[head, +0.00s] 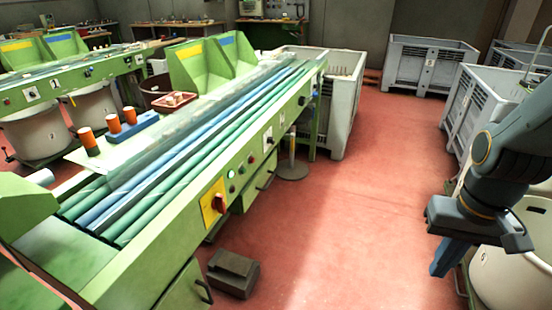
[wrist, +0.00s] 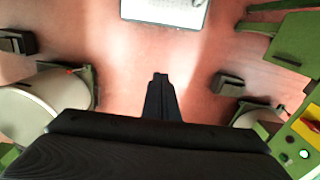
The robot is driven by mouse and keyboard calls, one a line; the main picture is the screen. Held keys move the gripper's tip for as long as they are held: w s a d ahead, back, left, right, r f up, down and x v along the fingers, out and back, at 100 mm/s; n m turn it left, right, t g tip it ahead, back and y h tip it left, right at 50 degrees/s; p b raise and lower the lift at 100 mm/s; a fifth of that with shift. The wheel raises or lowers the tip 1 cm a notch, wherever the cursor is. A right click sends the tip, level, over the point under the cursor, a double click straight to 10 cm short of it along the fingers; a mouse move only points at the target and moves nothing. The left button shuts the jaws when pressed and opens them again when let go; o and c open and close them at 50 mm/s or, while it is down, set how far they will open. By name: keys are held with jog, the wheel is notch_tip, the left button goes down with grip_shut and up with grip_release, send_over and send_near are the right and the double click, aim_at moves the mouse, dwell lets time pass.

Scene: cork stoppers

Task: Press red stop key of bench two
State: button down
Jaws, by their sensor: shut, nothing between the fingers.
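A green bench (head: 165,240) with blue and green belts runs across the head view. Its front panel carries a yellow plate with a red rotary switch (head: 216,202) and a row of small round buttons (head: 231,188). A small reddish button (head: 241,170) sits among them; I cannot tell for sure that it is the stop key. The bench's number is not clearly readable. In the wrist view, the yellow plate with red switch (wrist: 312,118) and a white button (wrist: 304,154) show at the right edge. My gripper (head: 440,270) is shut and empty, pointing down, well right of the panel.
A dark foot pedal box (head: 233,272) lies on the red floor by the bench. Grey crates (head: 428,65) stand at the back and right. A white tub (head: 515,260) is close behind my gripper. Another green bench (head: 70,80) stands far left.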

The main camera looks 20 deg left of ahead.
aim_at(253, 161)
jog(key=w+a+f+n+t+y+b, duration=0.1)
jog(key=w+a+f+n+t, duration=0.3)
jog(key=w, duration=0.5)
jog(key=w+a+f+n+t+y+b, duration=0.1)
jog(key=w+a+b, duration=0.1)
jog(key=w+a, duration=0.5)
jog(key=w+a+f+n+t+b, duration=0.1)
jog(key=w+a+f+n+t, duration=0.2)
jog(key=w, duration=0.9)
jog(key=w+a+f+n+t+y+b, duration=0.2)
jog(key=w+a+n+t+y, duration=0.4)
jog(key=a, duration=0.7)
jog(key=a+f+n+y+b, duration=0.1)
jog(key=a+n+y+b, duration=0.1)
jog(key=a, duration=1)
jog(key=shift+f+n+y, duration=0.15)
jog(key=shift+n+y, duration=0.75)
jog(key=shift+y, duration=0.1)
jog(key=shift+w, duration=0.15)
jog(key=a+b, duration=0.2)
jog(key=a, duration=0.6)
jog(key=shift+w+a, duration=0.35)
jog(key=shift+a, duration=0.05)
jog(key=shift+a, duration=0.15)
